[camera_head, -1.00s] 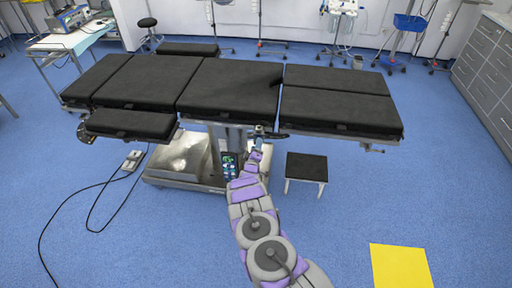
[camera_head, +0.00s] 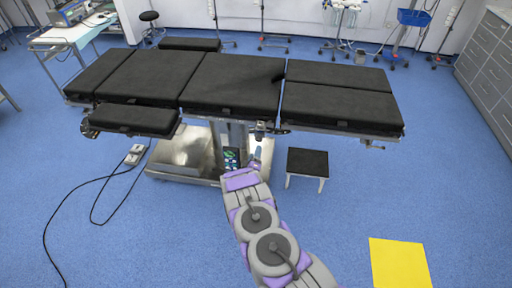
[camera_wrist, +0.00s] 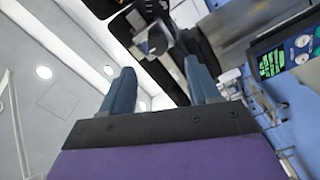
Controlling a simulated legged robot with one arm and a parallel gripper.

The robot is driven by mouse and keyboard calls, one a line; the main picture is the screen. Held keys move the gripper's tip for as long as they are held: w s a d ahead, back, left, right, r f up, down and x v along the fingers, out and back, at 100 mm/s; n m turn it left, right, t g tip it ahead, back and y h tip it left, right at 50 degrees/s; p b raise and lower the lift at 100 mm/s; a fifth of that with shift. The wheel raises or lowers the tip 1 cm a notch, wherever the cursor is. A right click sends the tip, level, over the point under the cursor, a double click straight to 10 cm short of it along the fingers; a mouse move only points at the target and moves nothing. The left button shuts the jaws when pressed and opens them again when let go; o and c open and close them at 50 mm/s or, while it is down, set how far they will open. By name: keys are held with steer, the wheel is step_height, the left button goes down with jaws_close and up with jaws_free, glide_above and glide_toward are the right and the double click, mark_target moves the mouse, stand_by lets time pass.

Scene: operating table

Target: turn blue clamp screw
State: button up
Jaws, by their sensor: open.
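A small dark clamp (camera_head: 260,128) sits on the near side rail of the operating table, under the black pads (camera_head: 232,85). In the head view my gripper (camera_head: 257,157) is small, below the clamp and in front of the table column (camera_head: 233,132).
The metal table base (camera_head: 185,155) and a black-topped step stool (camera_head: 307,163) flank my arm. A pedal (camera_head: 134,154) with a cable lies left. The floor in front is mostly clear.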

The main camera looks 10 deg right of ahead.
steer(key=p+v, duration=0.1)
steer(key=v, duration=0.8)
steer(key=w+a+r+m+g+y, duration=0.1)
steer(key=a+r+m+g+y, duration=0.2)
steer(key=r, duration=0.4)
steer(key=w+a+r+m+g+y, duration=0.1)
steer(key=a+r+m+g+y, duration=0.15)
steer(key=a+r+g, duration=0.35)
steer(key=s+r+y, duration=0.2)
steer(key=s+r, duration=0.5)
steer(key=r, duration=0.2)
steer(key=s+d+r+m+g, duration=0.1)
steer(key=s+d+r+g, duration=0.2)
steer(key=s, duration=1.2)
steer(key=s+d+r+m+g+h, duration=0.1)
steer(key=s+d+r+g, duration=0.2)
steer(key=s, duration=1.1)
steer(key=s+d+r+m+g+h, duration=0.1)
steer(key=s+d+r+g, duration=0.3)
steer(key=s+d+r, duration=0.4)
steer(key=s+r+m, duration=0.1)
steer(key=s+r, duration=0.2)
steer(key=s, duration=0.4)
steer(key=shift+s+d, duration=0.3)
steer(key=shift+d, duration=0.05)
